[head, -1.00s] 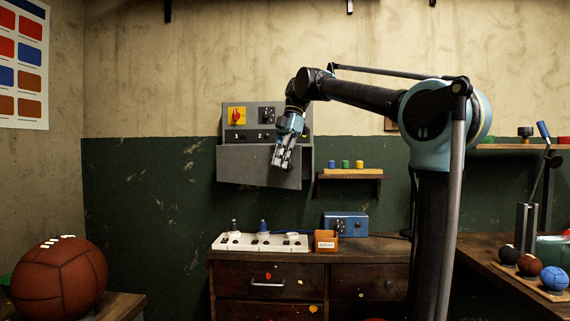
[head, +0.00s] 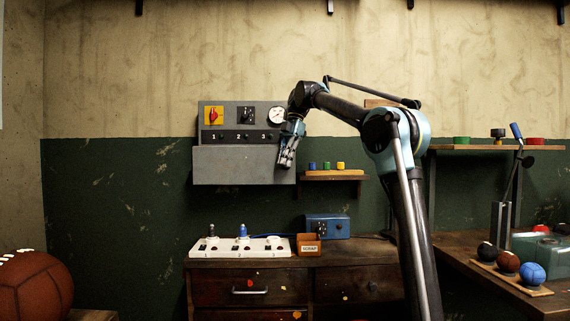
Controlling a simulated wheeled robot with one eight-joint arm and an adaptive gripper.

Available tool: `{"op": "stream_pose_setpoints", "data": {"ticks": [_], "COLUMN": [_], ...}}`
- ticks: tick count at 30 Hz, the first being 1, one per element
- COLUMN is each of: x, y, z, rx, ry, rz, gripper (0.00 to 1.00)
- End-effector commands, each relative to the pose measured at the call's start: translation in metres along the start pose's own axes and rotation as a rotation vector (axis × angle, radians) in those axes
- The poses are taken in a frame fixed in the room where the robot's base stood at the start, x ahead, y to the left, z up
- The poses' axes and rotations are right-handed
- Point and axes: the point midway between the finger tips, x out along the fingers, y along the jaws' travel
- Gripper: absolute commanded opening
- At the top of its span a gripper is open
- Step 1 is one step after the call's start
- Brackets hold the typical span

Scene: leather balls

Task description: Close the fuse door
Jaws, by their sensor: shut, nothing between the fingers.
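The fuse door (head: 235,165) is the plain grey panel on the lower part of a grey wall-mounted control box (head: 225,114). It looks level and flat across the front of the box, with no clear gap showing. Its right edge is partly hidden by my gripper. My gripper (head: 285,166) is shut and empty, pointing down at the right end of the door. I cannot tell whether its fingers touch the door.
A small shelf (head: 333,177) with coloured pieces sits just right of my gripper. Below are a white socket strip (head: 228,251), an orange box (head: 308,244) and a blue box (head: 328,226) on a wooden cabinet (head: 250,288). The wall between is clear.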

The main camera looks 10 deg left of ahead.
Motion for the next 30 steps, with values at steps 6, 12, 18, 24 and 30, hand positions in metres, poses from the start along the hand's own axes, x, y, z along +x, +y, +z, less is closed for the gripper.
{"op": "stream_pose_setpoints", "data": {"ticks": [6, 12, 18, 24, 30], "x": [-0.002, -0.001, 0.001, 0.004, 0.005], "y": [0.009, 0.015, 0.019, 0.022, 0.014], "z": [0.007, 0.01, 0.014, 0.019, 0.015], "rx": [-0.002, -0.004, -0.004, -0.004, -0.003], "ry": [-0.002, -0.003, 0.0, 0.004, 0.005], "rz": [0.0, 0.002, -0.001, -0.003, -0.005], "gripper": [0.0, 0.0, 0.0, 0.0, 0.0]}}
